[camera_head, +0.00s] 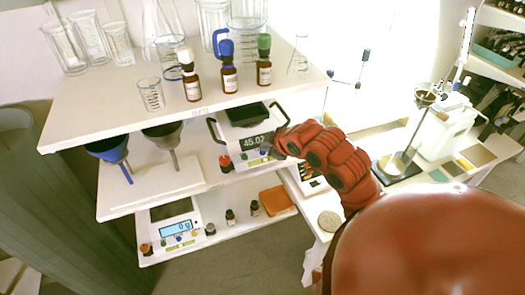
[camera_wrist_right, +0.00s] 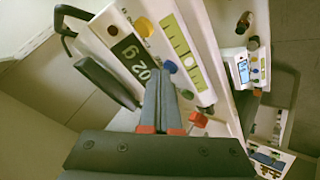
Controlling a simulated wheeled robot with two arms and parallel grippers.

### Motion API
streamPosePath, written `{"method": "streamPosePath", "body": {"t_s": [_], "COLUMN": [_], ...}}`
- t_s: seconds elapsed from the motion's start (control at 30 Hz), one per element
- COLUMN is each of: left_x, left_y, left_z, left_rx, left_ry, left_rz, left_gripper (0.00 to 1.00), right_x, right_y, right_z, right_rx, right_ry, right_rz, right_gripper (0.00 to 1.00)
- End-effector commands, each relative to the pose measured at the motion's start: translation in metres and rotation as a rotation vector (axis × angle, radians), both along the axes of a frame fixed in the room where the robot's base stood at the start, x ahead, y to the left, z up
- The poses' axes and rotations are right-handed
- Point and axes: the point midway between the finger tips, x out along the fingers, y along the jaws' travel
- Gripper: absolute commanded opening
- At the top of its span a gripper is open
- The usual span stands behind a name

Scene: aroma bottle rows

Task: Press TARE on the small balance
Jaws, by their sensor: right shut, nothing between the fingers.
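A balance (camera_head: 250,117) with a dark pan, side handles and a display (camera_head: 255,142) reading about 45.02 stands on the middle shelf. In the right wrist view its display (camera_wrist_right: 135,62) shows partly, with a blue button (camera_wrist_right: 170,67) and a yellow button (camera_wrist_right: 187,95) on the front panel. My right gripper (camera_head: 276,150) is shut and empty at the right end of this front. In the right wrist view its closed fingertips (camera_wrist_right: 160,76) are close to the blue button; contact cannot be told. A second balance (camera_head: 178,230) on the bottom shelf reads 0 g. My left gripper is out of view.
Glassware and dropper bottles (camera_head: 229,78) stand on the top shelf (camera_head: 110,105) above. Funnels (camera_head: 110,148) are at the left. Small bottles and an orange pad (camera_head: 277,199) are below.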

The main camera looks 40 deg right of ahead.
Motion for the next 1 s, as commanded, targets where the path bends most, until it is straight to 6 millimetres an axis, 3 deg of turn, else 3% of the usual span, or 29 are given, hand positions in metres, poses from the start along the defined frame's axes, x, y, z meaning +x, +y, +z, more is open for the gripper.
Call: {"method": "streamPosePath", "body": {"t_s": [0.23,0.67,1.0], "left_x": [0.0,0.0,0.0], "left_y": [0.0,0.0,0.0], "left_z": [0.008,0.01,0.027], "left_rx": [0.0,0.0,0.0], "left_ry": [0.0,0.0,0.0], "left_rz": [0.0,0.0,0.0], "left_gripper": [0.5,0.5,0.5], "right_x": [0.0,0.0,0.0], "right_y": [-0.001,-0.001,-0.001], "right_z": [0.014,0.018,0.049], "right_rx": [-0.001,-0.001,-0.001], "right_ry": [0.001,-0.001,-0.001], "right_rz": [-0.002,-0.001,-0.001], "right_gripper": [0.0,0.0,0.0]}}
